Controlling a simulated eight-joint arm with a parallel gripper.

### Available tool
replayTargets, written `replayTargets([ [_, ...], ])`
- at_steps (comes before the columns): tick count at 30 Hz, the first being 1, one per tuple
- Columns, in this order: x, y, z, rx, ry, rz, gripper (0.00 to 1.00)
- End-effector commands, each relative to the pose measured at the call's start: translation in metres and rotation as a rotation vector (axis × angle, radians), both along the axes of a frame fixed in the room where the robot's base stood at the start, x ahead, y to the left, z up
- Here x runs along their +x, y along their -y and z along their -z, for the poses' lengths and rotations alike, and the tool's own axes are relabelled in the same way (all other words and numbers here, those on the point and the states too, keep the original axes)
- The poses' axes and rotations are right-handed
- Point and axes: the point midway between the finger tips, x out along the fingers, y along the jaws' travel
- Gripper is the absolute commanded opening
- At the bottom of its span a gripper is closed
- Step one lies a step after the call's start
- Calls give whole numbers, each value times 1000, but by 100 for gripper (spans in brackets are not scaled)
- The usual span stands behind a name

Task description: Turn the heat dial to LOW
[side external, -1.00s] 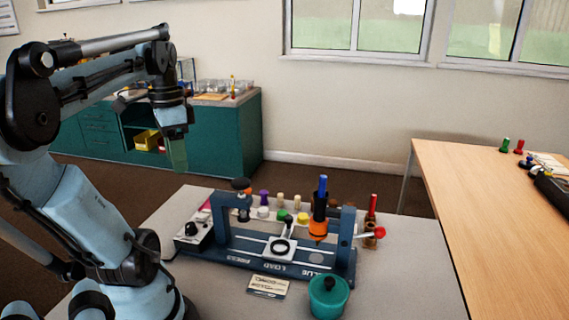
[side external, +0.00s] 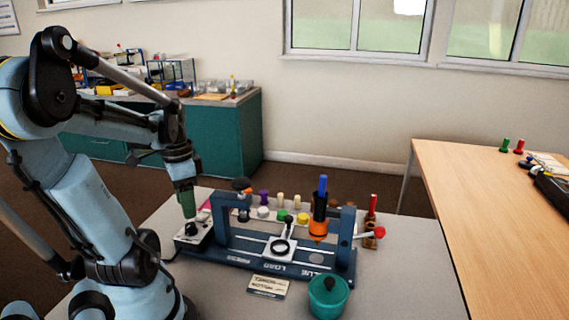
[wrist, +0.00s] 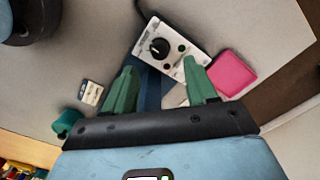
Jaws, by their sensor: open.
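The heat dial (wrist: 158,47) is a round black knob with a pale pointer line. It sits on a small white control box (wrist: 180,60), whose printed marks are too small to read. In the side view the box (side external: 207,234) stands at the left end of the blue press frame, with the dark dial (side external: 191,228) on top. My gripper (side external: 188,211) points down just above the dial; whether it touches is unclear. In the wrist view the two green fingers of my gripper (wrist: 161,78) are apart and empty, with the dial beyond their tips.
The blue press frame (side external: 262,258) stands right of the box, with coloured pegs behind it. A teal pot (side external: 328,297) and a small sign card (side external: 268,286) are in front. A pink tray (wrist: 231,72) lies beside the box. A black cable leaves the box.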

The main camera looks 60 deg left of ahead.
Motion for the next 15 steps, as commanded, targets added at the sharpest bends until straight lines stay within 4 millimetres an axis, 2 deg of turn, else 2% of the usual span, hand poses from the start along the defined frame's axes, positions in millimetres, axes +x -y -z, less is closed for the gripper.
replayTargets([
  [9,0,0,36,0,0,0,57],
  [15,0,0,51,0,0,0,57],
])
